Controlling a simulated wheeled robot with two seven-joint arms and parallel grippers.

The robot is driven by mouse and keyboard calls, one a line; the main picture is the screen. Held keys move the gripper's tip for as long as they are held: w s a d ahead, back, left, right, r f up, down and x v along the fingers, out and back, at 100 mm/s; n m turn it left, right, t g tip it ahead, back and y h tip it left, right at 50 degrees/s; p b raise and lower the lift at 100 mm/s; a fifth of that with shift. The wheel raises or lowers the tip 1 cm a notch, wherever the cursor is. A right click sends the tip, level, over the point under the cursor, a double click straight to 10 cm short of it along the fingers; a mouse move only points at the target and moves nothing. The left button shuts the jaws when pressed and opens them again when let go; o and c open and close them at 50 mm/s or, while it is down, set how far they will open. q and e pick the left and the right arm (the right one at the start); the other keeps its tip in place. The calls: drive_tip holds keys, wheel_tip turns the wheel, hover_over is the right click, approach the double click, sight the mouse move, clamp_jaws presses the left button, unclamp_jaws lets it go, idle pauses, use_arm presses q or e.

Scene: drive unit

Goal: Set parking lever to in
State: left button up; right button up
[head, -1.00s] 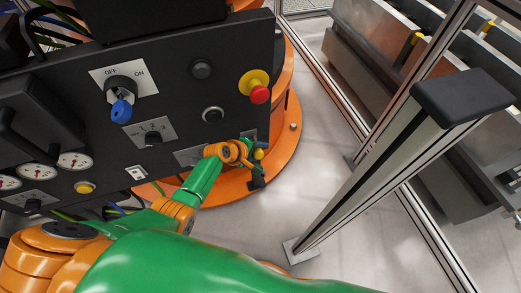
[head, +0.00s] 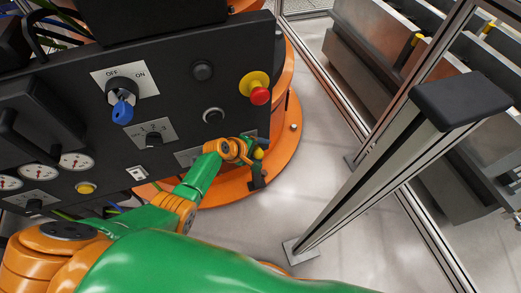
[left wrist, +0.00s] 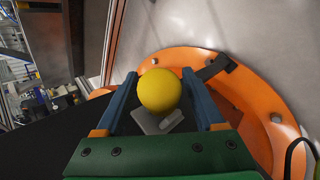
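The parking lever's yellow ball knob (head: 258,154) shows at the lower right edge of the black control panel. In the left wrist view the yellow knob (left wrist: 159,90) sits between the two blue fingers of my left gripper (left wrist: 160,82), with a narrow gap on each side. My left gripper (head: 255,150) is open at the lever, and its wrist hides part of the lever and its label plate. A pale plate shows behind the knob in the wrist view. My right gripper is not in view.
The panel (head: 177,90) carries a blue key switch (head: 122,110), a red emergency button (head: 260,96), a black selector (head: 153,139) and several gauges. A round orange base (head: 285,145) lies behind it. A grey post (head: 370,170) stands right, with clear floor between.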

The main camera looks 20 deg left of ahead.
sight(256, 150)
use_arm(q)
drive_tip(key=p+v, duration=0.4)
drive_tip(key=v, duration=0.3)
drive_tip(key=shift+p, duration=0.4)
drive_tip(key=shift+s, duration=0.1)
